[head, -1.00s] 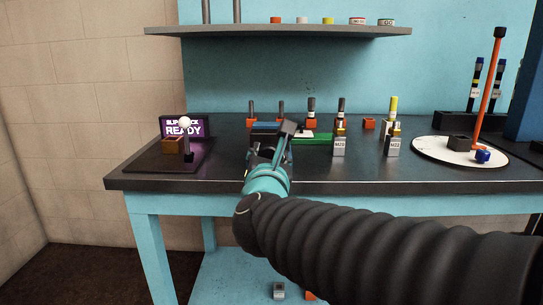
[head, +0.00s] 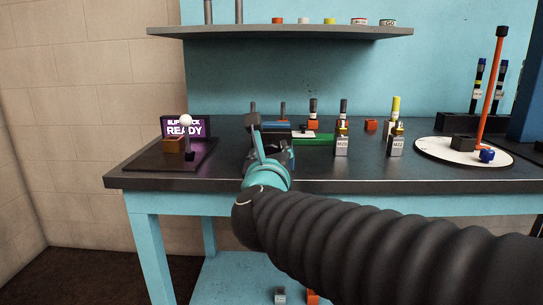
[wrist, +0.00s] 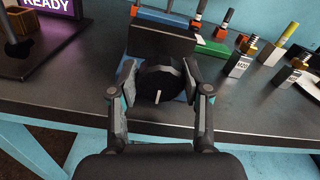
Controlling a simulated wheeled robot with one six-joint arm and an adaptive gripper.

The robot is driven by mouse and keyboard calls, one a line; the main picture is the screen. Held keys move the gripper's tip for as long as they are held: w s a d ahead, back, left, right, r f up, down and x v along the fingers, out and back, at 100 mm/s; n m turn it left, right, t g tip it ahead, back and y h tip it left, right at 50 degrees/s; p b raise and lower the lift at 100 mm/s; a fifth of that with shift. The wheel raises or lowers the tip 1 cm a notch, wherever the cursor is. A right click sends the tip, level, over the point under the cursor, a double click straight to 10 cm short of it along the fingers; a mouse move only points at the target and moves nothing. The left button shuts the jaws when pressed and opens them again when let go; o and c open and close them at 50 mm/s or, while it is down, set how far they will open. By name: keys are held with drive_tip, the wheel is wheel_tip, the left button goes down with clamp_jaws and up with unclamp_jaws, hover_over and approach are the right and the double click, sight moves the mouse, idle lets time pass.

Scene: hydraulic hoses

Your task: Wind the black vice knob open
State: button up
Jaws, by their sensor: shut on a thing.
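The black vice knob (wrist: 160,84) is a round dark disc with a pale line mark on its face, seen in the wrist view. The mark points down and slightly to the left. It sits on the front of the dark vice block (wrist: 161,45), near the table's front edge. My gripper (wrist: 158,80) has one finger on each side of the knob and is shut on it. In the head view my gripper (head: 268,150) is at the vice, seen from behind; it and my arm hide the knob there.
A green block (head: 313,139) lies right of the vice. Labelled blocks (head: 341,146) and upright hose ends stand further right. A white round plate (head: 440,154) with an orange post is at far right. A dark tray with a white-knobbed lever (head: 187,122) and READY screen is left.

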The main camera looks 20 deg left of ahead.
drive_tip(key=shift+n, duration=0.6)
drive_tip(key=o, duration=1.2)
drive_tip(key=shift+c, duration=0.2)
drive_tip(key=shift+s, duration=0.1)
drive_tip(key=v, duration=1.1)
drive_tip(key=shift+s, duration=0.35)
drive_tip(key=shift+d+f, duration=0.1)
